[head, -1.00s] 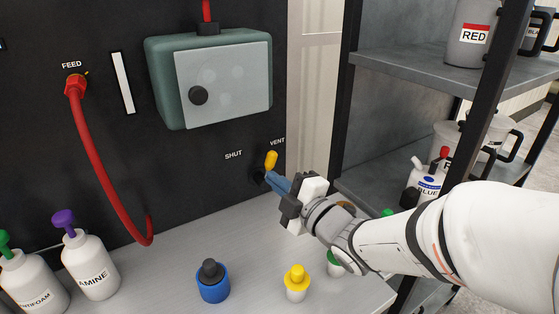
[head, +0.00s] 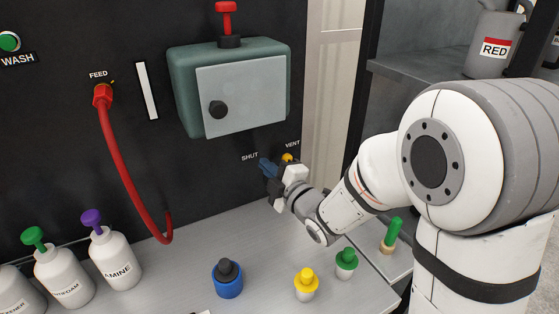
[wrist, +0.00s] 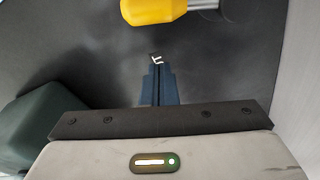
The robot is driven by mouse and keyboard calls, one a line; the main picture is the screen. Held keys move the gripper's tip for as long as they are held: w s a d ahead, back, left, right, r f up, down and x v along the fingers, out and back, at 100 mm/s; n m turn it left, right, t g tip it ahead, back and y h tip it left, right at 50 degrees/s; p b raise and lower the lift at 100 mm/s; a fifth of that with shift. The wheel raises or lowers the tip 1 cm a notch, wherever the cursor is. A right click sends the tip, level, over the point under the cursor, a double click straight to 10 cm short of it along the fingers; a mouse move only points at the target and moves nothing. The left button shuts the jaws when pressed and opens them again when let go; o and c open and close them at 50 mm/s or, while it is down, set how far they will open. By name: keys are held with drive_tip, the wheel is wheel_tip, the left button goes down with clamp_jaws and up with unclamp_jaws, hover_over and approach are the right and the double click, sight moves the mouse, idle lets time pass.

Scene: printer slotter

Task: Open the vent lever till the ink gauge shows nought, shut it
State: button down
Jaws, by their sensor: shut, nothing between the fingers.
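The yellow-handled vent lever (head: 287,157) is on the dark panel, its tip just below the VENT label (head: 292,144); the gripper hides its base. In the wrist view the yellow handle (wrist: 153,10) and a bit of metal shaft show at the top edge. My gripper (head: 266,165) has its blue fingers together and empty, left of the handle, just below the SHUT label (head: 250,157). In the wrist view the shut fingers (wrist: 157,80) point at the panel, apart from the handle. A white vertical strip (head: 147,90), perhaps the ink gauge, shows no readable level.
A green-grey box (head: 240,95) juts out above the lever. A red hose (head: 125,175) hangs at left. Bottles (head: 115,258) and blue (head: 227,280), yellow (head: 306,285) and green (head: 346,263) capped items stand on the counter. A shelf (head: 420,75) stands at right.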

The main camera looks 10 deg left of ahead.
drive_tip(key=shift+w+d+f+p, duration=0.2)
drive_tip(key=shift+w+d+f, duration=0.1)
drive_tip(key=shift+w+d, duration=0.35)
drive_tip(key=shift+w+d+f+p, duration=0.2)
drive_tip(key=shift+w+d, duration=0.25)
drive_tip(key=shift+d, duration=0.3)
drive_tip(key=shift+a+f, duration=0.1)
